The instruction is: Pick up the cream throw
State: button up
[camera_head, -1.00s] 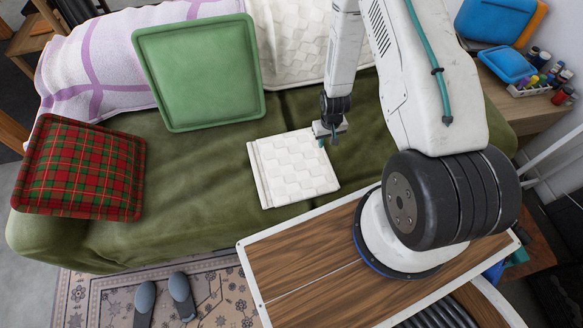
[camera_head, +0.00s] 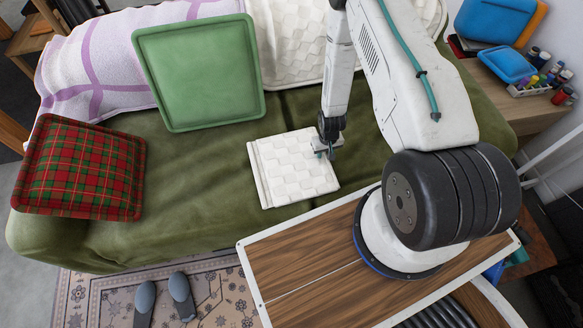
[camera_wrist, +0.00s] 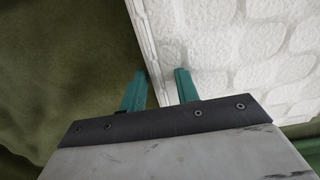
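The folded cream throw (camera_head: 290,170), quilted with a raised pattern, lies on the green sofa seat. It fills the upper right of the wrist view (camera_wrist: 215,45). My gripper (camera_head: 325,154) is at the throw's upper right edge in the head view. In the wrist view, the two teal fingers of my gripper (camera_wrist: 160,88) are apart, with the throw's layered edge running up between them. One finger is over the green sofa and the other over the throw. I cannot tell whether either finger touches the throw.
A similar cream blanket (camera_head: 287,40) hangs over the back of the green sofa (camera_head: 190,175). A green cushion (camera_head: 198,72) leans beside it, and a red tartan cushion (camera_head: 82,168) lies at the left. A side table (camera_head: 510,97) with bottles stands at the right.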

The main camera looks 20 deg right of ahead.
grip_shut()
jog(key=shift+r, duration=0.15)
jog(key=shift+r, duration=1.75)
jog(key=shift+r, duration=1.65)
